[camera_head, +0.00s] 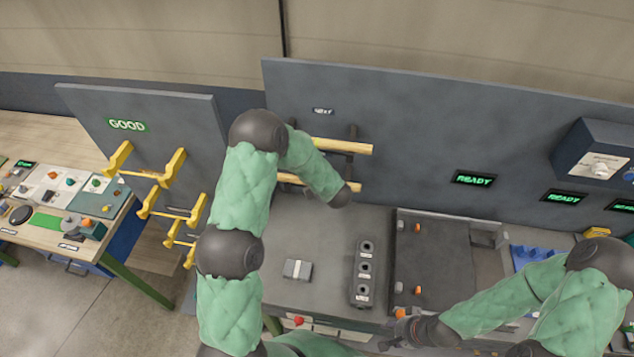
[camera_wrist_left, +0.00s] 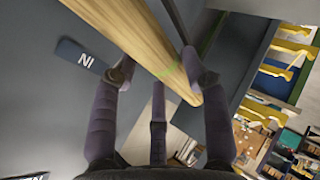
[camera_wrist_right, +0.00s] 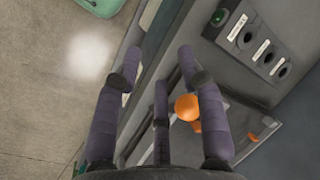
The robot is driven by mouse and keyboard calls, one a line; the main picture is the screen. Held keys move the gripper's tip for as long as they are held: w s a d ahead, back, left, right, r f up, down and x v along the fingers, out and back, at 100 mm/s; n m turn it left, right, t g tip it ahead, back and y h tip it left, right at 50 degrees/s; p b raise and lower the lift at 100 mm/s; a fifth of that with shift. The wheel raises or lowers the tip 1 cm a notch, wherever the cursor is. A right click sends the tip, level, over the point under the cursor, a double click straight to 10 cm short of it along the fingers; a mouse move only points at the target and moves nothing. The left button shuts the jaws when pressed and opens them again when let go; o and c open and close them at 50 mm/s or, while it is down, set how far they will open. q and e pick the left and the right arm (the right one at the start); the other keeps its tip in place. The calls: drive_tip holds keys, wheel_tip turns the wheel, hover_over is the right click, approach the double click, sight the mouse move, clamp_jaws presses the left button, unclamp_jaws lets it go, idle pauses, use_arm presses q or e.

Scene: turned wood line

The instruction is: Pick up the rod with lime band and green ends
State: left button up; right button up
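In the head view that gripper is hidden behind my left arm. Two rods, an upper one (camera_head: 345,146) and a lower one (camera_head: 350,187), lie on the rack there, their left parts covered by my arm. My right gripper (camera_wrist_right: 158,58) is open and empty near an orange knob (camera_wrist_right: 187,107).
The rack is on a grey panel (camera_head: 420,120) under a small label (camera_head: 322,111). A block with several holes (camera_head: 365,272) and a small grey box (camera_head: 297,269) stand on the bench. Yellow racks (camera_head: 160,170) hang on the GOOD panel at left.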

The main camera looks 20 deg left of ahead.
use_arm(q)
drive_tip(key=c, duration=0.5)
drive_tip(key=shift+r, duration=0.1)
